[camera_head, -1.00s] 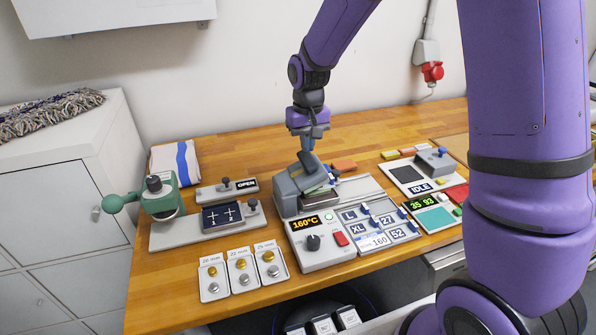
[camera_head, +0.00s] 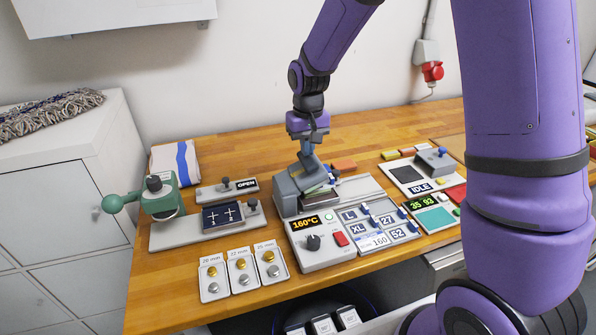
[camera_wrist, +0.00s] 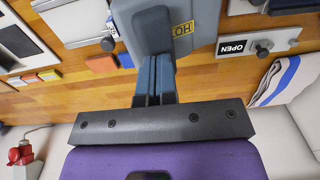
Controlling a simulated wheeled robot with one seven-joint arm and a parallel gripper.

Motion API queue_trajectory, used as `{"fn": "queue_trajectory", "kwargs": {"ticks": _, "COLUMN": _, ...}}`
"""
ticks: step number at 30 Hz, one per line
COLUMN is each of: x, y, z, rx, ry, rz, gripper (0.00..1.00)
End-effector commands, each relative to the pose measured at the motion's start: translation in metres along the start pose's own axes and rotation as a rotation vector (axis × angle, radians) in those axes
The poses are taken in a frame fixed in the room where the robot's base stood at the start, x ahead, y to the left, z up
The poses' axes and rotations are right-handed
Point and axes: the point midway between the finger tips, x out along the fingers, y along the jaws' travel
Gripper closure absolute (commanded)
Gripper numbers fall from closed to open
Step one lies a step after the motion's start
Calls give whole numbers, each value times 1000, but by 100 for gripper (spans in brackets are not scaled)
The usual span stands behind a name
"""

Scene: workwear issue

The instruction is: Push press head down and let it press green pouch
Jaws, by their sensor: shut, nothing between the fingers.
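The grey heat press (camera_head: 284,194) stands mid-table behind its control box, which reads 160°C. Its press head (camera_head: 309,174) is tilted up over the lower plate; in the wrist view the head (camera_wrist: 178,22) bears a yellow HOT label. My gripper (camera_head: 307,151) is shut and empty, directly above the raised grey handle of the head. In the wrist view my fingers (camera_wrist: 155,72) overlap the handle's dark end, at or very near contact. A thin greenish edge (camera_head: 318,191) shows under the head, possibly the green pouch; most of it is hidden.
The control box (camera_head: 318,245) and a size panel (camera_head: 380,228) stand in front. An IDLE device (camera_head: 408,178) is at right. A green-handled press (camera_head: 160,198) and an OPEN slide (camera_head: 225,190) are at left.

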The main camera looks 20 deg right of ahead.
Motion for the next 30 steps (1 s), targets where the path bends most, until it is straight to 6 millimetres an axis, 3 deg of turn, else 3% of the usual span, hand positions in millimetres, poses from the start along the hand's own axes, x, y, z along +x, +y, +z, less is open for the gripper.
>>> {"fn": "queue_trajectory", "kwargs": {"ticks": 30, "x": 18, "y": 9, "z": 0, "rx": 0, "ry": -2, "rz": 0, "gripper": 100}}
